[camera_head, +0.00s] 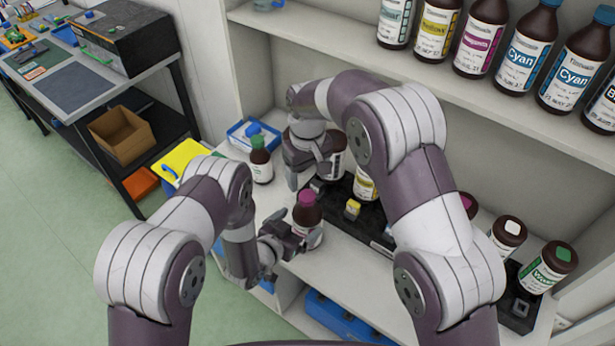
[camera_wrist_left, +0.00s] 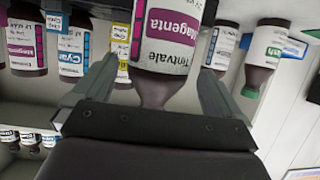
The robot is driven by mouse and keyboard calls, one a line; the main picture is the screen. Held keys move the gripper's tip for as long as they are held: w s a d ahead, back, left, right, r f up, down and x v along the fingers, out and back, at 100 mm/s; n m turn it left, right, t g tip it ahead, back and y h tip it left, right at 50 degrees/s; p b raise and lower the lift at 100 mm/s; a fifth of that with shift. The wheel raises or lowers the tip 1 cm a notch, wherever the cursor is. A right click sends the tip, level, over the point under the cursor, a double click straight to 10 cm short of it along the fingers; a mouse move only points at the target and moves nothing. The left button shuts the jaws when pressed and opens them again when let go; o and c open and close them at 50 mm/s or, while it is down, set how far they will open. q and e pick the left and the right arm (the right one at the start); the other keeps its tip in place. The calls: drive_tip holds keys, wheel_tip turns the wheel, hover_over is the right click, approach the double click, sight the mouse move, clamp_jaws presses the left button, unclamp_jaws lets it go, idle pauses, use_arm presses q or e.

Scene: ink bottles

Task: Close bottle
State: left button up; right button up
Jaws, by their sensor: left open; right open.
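A brown magenta ink bottle (camera_head: 308,236) with a magenta cap (camera_head: 306,199) stands upright near the shelf's front edge. My left gripper (camera_head: 297,240) is open at this bottle in the head view. In the left wrist view the bottle (camera_wrist_left: 172,40) appears upside down between the spread fingers, with a gap beside it. Its cap end is hidden there by the gripper body. My right gripper (camera_head: 310,182) is open above the shelf behind the magenta cap, with nothing visible in it. My right arm hides part of the shelf.
A black rack (camera_head: 345,219) holds bottles and a yellow cap (camera_head: 352,208). A green-capped bottle (camera_head: 261,161) stands left beside a blue tray (camera_head: 240,135). Several large bottles line the upper shelf (camera_head: 310,28).

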drive_tip(key=shift+f+b, duration=0.4)
drive_tip(key=shift+f, duration=0.2)
use_arm(q)
drive_tip(key=v, duration=0.7)
drive_tip(key=shift+s+a, duration=0.15)
drive_tip(key=shift+s, duration=0.05)
